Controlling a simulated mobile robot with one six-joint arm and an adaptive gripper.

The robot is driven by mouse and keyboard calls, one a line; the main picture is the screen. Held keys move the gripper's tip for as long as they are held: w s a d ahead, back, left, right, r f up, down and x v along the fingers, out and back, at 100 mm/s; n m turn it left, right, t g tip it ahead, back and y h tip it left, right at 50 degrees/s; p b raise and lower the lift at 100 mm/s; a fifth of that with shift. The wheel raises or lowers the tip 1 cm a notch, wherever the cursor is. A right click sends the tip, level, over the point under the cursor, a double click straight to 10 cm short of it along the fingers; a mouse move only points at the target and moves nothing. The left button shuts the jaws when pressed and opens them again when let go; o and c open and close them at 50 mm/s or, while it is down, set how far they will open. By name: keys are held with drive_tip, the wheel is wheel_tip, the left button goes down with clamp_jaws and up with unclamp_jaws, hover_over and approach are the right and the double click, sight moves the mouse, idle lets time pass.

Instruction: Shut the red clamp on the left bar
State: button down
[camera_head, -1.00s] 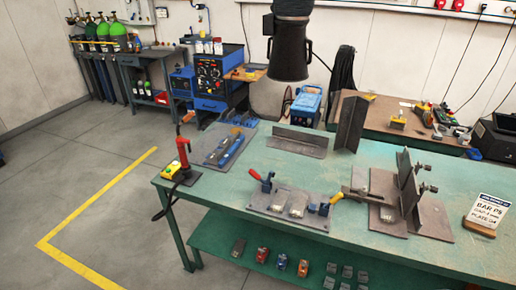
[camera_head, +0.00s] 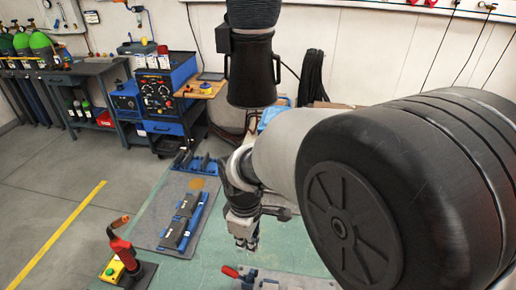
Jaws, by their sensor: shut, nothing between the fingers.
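The red clamp's handle (camera_head: 230,271) shows at the bottom edge of the view, tilted, at the left end of a grey plate (camera_head: 310,282). The bottom edge cuts off most of the plate, and the bar under the clamp is not clearly seen. My gripper (camera_head: 244,245) hangs over the green table just beyond the red handle in the picture, pointing down. Its fingers look closed and empty, and it appears apart from the clamp. My large dark arm joint hides the right half of the table.
A red upright device (camera_head: 122,250) with a yellow box (camera_head: 113,270) stands at the table's left corner. A dark board (camera_head: 161,233) with blue-and-black fixtures lies behind it. A dark cylindrical unit (camera_head: 252,75) hangs above the table. Bare green tabletop (camera_head: 212,255) shows around the gripper.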

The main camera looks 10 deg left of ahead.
drive_tip(key=a+f+n, duration=0.2)
drive_tip(key=a+f, duration=0.2)
drive_tip(key=b, duration=0.3)
hover_over(239, 278)
wheel_tip(239, 278, down, 10)
drive_tip(key=shift+r, duration=0.1)
